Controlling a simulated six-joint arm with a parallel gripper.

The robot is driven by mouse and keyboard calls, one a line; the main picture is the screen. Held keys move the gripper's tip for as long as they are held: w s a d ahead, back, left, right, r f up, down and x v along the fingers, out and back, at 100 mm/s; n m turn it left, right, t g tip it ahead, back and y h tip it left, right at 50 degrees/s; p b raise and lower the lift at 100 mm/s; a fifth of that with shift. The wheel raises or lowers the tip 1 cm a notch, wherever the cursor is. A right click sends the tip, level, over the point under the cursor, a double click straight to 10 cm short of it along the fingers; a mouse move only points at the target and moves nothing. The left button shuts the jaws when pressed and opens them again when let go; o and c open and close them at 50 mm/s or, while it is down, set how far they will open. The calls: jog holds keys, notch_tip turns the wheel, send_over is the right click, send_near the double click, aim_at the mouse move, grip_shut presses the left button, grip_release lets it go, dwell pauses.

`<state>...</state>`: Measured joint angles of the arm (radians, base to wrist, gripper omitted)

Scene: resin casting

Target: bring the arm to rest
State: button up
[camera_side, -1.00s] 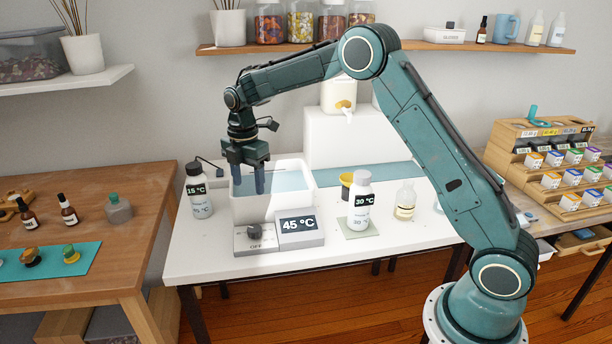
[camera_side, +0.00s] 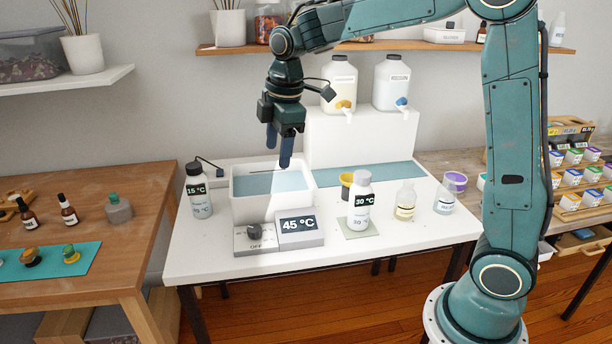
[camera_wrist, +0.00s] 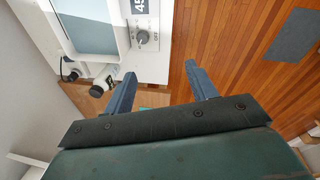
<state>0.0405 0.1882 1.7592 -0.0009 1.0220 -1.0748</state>
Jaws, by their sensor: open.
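My gripper (camera_side: 278,150) hangs fingers-down above the right part of the water bath, clear of it, with nothing between its fingers. In the wrist view my gripper (camera_wrist: 160,85) shows its two blue fingers spread apart and empty. The water bath (camera_side: 268,208) is a white tub of bluish water with a 45 °C display (camera_side: 298,228) and a dial in front. The bath also shows at the top of the wrist view (camera_wrist: 105,48).
Small bottles (camera_side: 405,202) stand farther right. Two dispenser jugs (camera_side: 391,82) stand on the white riser behind. A wall shelf (camera_side: 450,45) runs above.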

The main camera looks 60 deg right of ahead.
jog(key=s+a+m+t, duration=0.1)
jog(key=s+m, duration=0.5)
jog(key=s, duration=0.6)
jog(key=s+r+m+t, duration=0.1)
jog(key=s+m, duration=0.4)
jog(key=s, duration=0.8)
jog(key=shift+s+a+r+m+t, duration=0.25)
jog(key=shift+a+m+t, duration=0.15)
jog(key=shift+t, duration=0.4)
